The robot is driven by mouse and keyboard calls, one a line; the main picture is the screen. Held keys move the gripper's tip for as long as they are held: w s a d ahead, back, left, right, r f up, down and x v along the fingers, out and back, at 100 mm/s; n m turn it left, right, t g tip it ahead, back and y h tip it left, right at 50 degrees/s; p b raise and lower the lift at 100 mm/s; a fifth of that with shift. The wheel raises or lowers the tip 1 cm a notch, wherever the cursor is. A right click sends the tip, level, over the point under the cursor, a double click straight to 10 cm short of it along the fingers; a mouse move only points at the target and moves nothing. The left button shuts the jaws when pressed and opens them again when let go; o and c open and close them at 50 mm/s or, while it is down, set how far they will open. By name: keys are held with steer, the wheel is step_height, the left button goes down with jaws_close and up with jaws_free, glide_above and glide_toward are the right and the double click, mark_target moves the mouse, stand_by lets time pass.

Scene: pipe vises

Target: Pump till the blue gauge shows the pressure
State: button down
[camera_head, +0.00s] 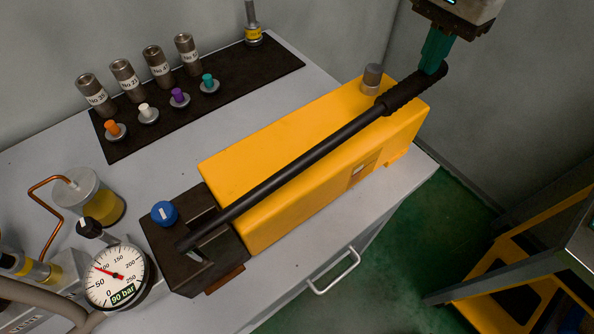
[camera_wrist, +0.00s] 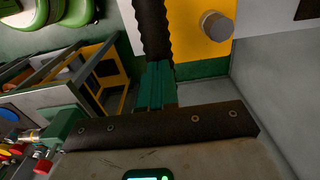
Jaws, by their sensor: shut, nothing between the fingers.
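The yellow hand pump (camera_head: 290,165) lies on the grey bench with its long black lever (camera_head: 300,165) slanting up from the dark pump head (camera_head: 190,240) to a ribbed grip. My gripper (camera_head: 432,66) has its green fingers shut at the grip's far end, touching or nearly touching it; the grip is not between them. In the wrist view the shut fingers (camera_wrist: 158,68) point at the grip (camera_wrist: 153,30). The round white gauge (camera_head: 118,276) has a red needle pointing up-left, close to the 100 mark. A tag on it reads 90 bar. A blue knob (camera_head: 165,213) sits on the pump head.
A black mat (camera_head: 235,85) at the back holds several labelled metal cylinders and coloured-knob plugs. A clear jar of yellow fluid (camera_head: 100,200) with a copper pipe stands at left. A yellow-framed stand (camera_head: 510,270) is at right across green floor.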

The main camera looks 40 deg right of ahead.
steer(key=shift+f, duration=0.3)
steer(key=shift+d+f+b, duration=0.1)
steer(key=shift+f+b, duration=0.2)
steer(key=shift+b, duration=0.05)
steer(key=shift+f, duration=0.25)
steer(key=r+p, duration=0.6)
steer(key=shift+a, duration=0.4)
step_height(320, 180, up, 6)
steer(key=a+p, duration=0.1)
steer(key=p, duration=0.5)
steer(key=shift+a, duration=0.4)
steer(key=shift+r+p, duration=0.1)
steer(key=shift+p, duration=0.2)
